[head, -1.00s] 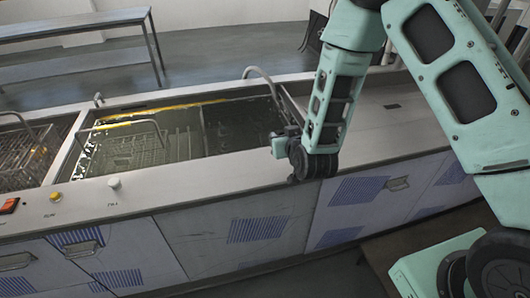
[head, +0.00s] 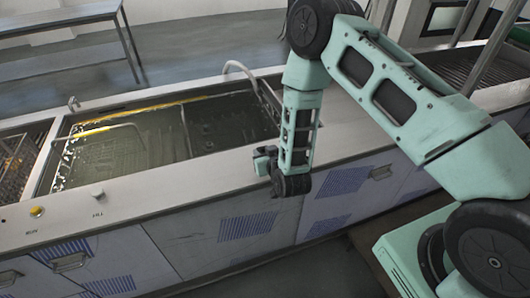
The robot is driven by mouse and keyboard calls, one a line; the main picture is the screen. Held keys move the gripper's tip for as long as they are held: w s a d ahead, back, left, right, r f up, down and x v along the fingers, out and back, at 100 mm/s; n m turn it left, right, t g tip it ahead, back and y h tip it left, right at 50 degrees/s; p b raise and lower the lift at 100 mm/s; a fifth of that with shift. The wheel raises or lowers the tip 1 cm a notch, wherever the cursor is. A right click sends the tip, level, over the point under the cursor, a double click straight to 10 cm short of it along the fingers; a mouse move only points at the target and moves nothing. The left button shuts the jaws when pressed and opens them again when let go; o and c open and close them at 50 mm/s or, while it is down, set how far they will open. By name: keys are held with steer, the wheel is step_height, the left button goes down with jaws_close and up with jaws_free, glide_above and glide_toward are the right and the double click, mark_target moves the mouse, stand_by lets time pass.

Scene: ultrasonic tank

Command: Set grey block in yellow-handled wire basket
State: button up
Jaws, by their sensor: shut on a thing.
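A wire basket (head: 112,150) sits in the liquid of the open tank (head: 222,152), in its left part. Its raised wire handle (head: 95,132) looks yellow along part of its top. My gripper (head: 263,161) is right of this basket, by the tank's front rim and apart from the basket. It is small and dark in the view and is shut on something. The held thing cannot be made out clearly, and no grey block shows elsewhere.
Another wire basket (head: 14,165) stands in the tank bay at the left edge. A curved pale pipe (head: 240,66) rises at the tank's back right. The front rim carries a yellow button (head: 37,212) and a white knob (head: 98,194). A metal table (head: 75,18) stands behind.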

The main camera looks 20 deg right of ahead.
steer(key=shift+f, duration=0.3)
steer(key=shift+f, duration=0.1)
steer(key=o, duration=1.1)
steer(key=shift+c, duration=0.2)
